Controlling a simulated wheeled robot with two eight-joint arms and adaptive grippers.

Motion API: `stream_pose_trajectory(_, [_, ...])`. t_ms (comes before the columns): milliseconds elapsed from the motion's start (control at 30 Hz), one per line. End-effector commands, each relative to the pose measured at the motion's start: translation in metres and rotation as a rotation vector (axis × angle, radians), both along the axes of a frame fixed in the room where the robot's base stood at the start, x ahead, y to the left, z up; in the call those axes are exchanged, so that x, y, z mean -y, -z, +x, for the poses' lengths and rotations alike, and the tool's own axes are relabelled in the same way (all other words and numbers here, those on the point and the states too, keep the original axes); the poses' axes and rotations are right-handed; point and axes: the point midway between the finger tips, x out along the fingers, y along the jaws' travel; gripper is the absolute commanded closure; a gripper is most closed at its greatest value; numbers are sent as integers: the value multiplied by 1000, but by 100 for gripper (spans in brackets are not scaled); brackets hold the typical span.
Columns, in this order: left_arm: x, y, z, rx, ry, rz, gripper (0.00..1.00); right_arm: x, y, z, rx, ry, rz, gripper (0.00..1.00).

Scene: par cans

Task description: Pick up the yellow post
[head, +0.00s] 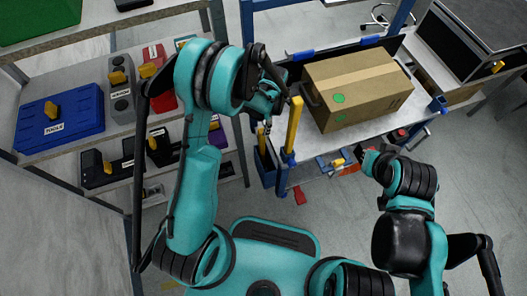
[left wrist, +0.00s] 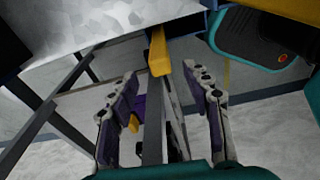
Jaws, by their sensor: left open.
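The yellow post (head: 294,125) stands upright at the left front corner of a blue-framed cart, left of a cardboard box. My left gripper (head: 271,104) is just left of the post in the head view, open and empty. In the left wrist view a yellow bar (left wrist: 159,50), which looks like the post, points down between the two spread fingers of my left gripper (left wrist: 161,73), near their tips. I cannot tell whether any finger touches it. My right arm is folded at the right of the head view; its gripper does not show clearly.
The cardboard box (head: 355,88) sits on the cart (head: 372,124) right beside the post. A shelf (head: 60,78) at left holds a blue toolbox (head: 60,118) and several cases. A black case (head: 460,50) is at the upper right. Grey floor (head: 475,150) is free at right.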

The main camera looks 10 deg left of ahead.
Motion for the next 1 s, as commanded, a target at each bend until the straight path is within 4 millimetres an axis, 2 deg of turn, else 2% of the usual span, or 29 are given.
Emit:
stream_pose_trajectory(300, [-2, 38, -3, -21, -74, 14, 51, 0, 10, 0, 0, 0, 0, 100])
stream_pose_trajectory(467, [-4, 52, -3, -21, -73, 13, 51, 0, 18, 0, 0, 0, 0, 100])
stream_pose_trajectory(700, [-8, 89, -2, -20, -73, 13, 51, 0, 40, 0, 0, 0, 0, 100])
stream_pose_trajectory(800, [-9, 95, -3, -20, -72, 13, 51, 0, 42, 0, 0, 0, 0, 100])
stream_pose_trajectory(967, [-9, 93, -3, -20, -72, 13, 51, 0, 40, 0, 0, 0, 0, 100])
stream_pose_trajectory(1000, [-9, 93, -3, -20, -72, 13, 53, 0, 40, 0, 0, 0, 0, 100])
